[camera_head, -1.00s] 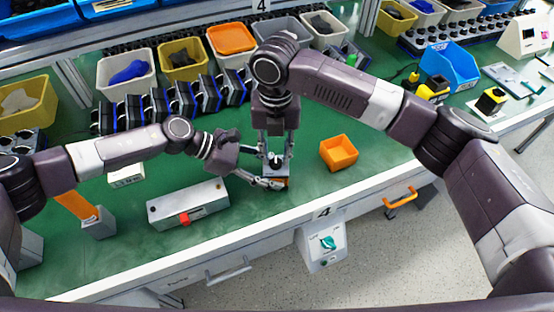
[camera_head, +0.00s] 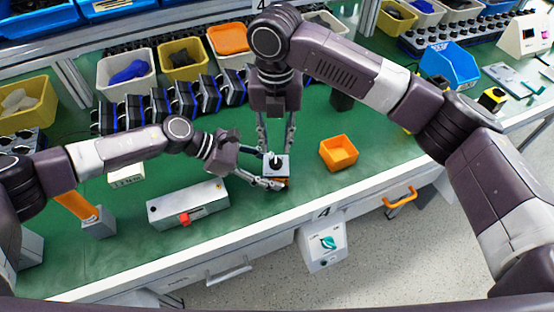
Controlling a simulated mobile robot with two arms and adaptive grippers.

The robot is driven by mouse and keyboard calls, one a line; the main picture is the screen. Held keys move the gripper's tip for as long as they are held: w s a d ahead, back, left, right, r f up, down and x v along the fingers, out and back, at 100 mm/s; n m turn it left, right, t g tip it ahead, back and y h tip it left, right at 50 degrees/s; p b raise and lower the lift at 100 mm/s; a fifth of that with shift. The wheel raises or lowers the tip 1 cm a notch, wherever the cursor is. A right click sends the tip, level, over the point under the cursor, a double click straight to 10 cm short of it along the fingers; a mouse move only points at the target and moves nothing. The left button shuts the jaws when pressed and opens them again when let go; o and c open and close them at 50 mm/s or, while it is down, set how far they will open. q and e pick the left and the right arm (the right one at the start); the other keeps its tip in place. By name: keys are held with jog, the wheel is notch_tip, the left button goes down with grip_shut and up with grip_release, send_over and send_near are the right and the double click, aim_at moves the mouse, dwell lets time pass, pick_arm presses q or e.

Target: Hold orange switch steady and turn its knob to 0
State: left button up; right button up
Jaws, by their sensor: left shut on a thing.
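The switch (camera_head: 277,167) is a small box with a light grey top, a dark knob (camera_head: 275,160) on top and an orange lower part. It sits near the front edge of the green table. My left gripper (camera_head: 272,170) reaches in from the left and is shut on the switch, one finger at its far side and one at its near side. My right gripper (camera_head: 276,148) points down from above. Its two fingers are apart, above the knob, with nothing held between them. The knob's setting is too small to read.
An orange open box (camera_head: 339,152) stands to the right of the switch. A grey box with a red switch (camera_head: 189,206) lies to the left, below my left arm. Bins (camera_head: 181,60) and dark parts line the back. The green table (camera_head: 320,195) is clear around the switch.

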pick_arm(q)
jog(key=o, duration=1.2)
jog(key=shift+o, duration=0.2)
jog(key=shift+a, duration=0.1)
jog(key=v, duration=1.1)
jog(key=shift+a+r, duration=0.3)
